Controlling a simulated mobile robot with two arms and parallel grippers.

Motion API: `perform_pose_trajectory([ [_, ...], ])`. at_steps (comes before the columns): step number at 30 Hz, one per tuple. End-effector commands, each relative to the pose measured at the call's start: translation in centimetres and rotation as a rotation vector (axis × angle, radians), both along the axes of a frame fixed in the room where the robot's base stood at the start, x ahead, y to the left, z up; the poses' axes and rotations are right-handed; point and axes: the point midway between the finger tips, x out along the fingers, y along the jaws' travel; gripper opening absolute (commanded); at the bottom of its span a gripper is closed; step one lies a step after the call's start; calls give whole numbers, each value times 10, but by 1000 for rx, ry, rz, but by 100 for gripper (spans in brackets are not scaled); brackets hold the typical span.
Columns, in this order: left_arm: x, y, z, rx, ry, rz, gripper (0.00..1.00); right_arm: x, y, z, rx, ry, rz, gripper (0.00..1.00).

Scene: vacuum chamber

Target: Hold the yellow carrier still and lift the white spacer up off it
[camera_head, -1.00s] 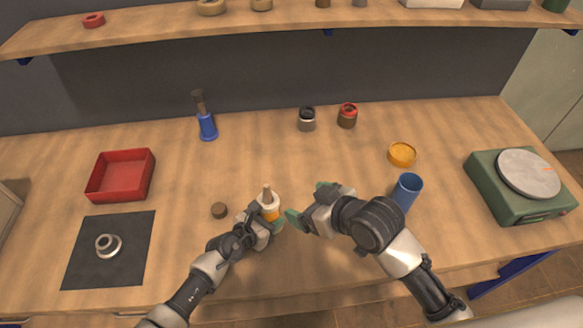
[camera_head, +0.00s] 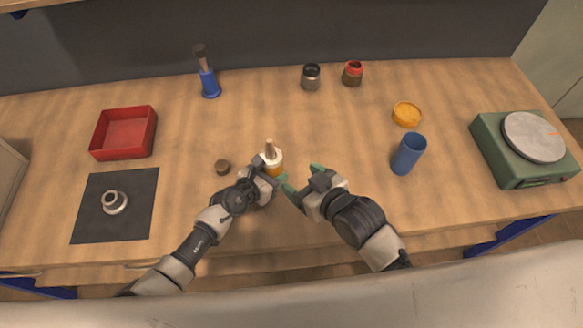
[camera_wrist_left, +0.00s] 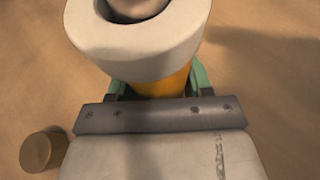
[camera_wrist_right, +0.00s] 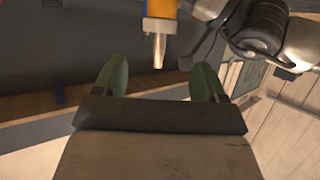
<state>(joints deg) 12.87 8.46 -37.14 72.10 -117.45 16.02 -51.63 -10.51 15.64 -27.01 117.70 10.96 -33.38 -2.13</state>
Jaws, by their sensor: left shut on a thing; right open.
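The yellow carrier (camera_head: 274,171) stands upright on the table, mostly hidden by my left gripper (camera_head: 272,177). That gripper is shut on it, and its green fingers flank the carrier in the left wrist view (camera_wrist_left: 158,85). The white spacer (camera_head: 273,158) sits as a thick ring on top of the carrier, around a brownish post (camera_head: 270,146) that sticks up through it. My right gripper (camera_head: 302,176) is open and empty, just right of the carrier and apart from it. The right wrist view shows the spacer (camera_wrist_right: 159,26) and post beyond the open fingers.
A small brown cylinder (camera_head: 222,167) stands left of the carrier. A blue cup (camera_head: 408,154), a yellow dish (camera_head: 407,114) and a green scale (camera_head: 523,170) are to the right. A red tray (camera_head: 124,155) and a dark mat (camera_head: 90,228) with a metal fitting (camera_head: 114,202) are left.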

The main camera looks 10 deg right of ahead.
Motion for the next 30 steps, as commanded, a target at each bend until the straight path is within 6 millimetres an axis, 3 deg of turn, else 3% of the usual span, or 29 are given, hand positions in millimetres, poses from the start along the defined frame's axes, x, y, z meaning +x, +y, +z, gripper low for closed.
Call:
perform_pose_trajectory([
  [15, 1, -1, 2, -3, -4, 1, 25, 71, 46, -34, 1, 2, 1, 72],
  [21, 1, -1, 2, -3, -3, 1, 25, 84, 54, -40, 0, 1, 1, 72],
  [30, 1, 0, 2, -3, -3, 1, 25, 87, 56, -42, 0, 1, 1, 72],
])
